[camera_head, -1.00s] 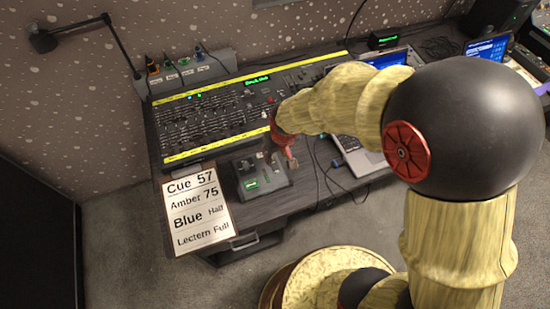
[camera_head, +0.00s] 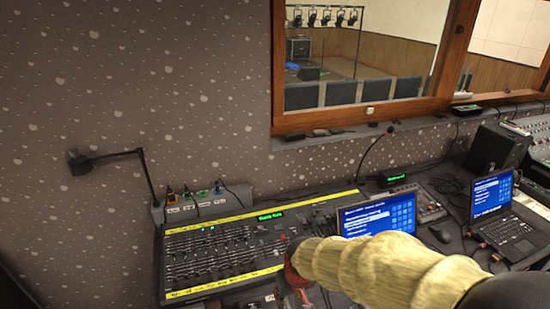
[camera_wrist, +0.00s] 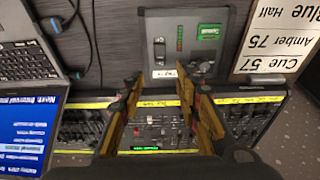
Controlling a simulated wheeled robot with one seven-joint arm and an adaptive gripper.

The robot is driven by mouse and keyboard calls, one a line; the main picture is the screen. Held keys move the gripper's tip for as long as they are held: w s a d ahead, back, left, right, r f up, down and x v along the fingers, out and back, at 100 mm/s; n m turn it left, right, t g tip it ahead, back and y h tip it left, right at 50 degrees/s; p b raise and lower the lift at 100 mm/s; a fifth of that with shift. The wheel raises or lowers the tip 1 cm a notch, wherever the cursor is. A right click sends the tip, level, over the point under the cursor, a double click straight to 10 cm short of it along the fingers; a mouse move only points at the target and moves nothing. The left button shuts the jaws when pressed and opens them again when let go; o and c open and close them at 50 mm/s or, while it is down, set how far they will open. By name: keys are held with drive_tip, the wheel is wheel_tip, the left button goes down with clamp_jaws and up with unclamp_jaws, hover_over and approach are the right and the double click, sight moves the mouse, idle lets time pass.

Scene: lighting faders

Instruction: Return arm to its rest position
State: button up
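My gripper (camera_head: 290,275) is small and partly cut off by the lower edge in the head view, in front of the lighting console (camera_head: 222,252). In the wrist view my gripper (camera_wrist: 161,77) has its two fingers well apart with nothing between them. The console (camera_wrist: 152,128) shows behind and between the fingers there. A small grey control box (camera_wrist: 163,20) with a green display lies beyond the fingertips. My yellow arm reaches in from the lower right of the head view and hides part of the desk and a laptop's lower part.
A laptop (camera_head: 378,220) stands right of the console, and another laptop (camera_head: 492,195) farther right. A cue sign (camera_wrist: 275,40) lies beside the control box. A window (camera_head: 360,55) is above the desk.

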drive_tip(key=s+d+r+m+t, duration=0.1)
drive_tip(key=s+d+r, duration=0.5)
drive_tip(key=s+r, duration=0.2)
drive_tip(key=s+d+r+m+t, duration=0.2)
drive_tip(key=s+d+r, duration=0.5)
drive_tip(key=r, duration=0.6)
drive_tip(key=shift+s+d+h, duration=0.15)
drive_tip(key=shift+s+h, duration=0.25)
drive_tip(key=shift+s, duration=0.55)
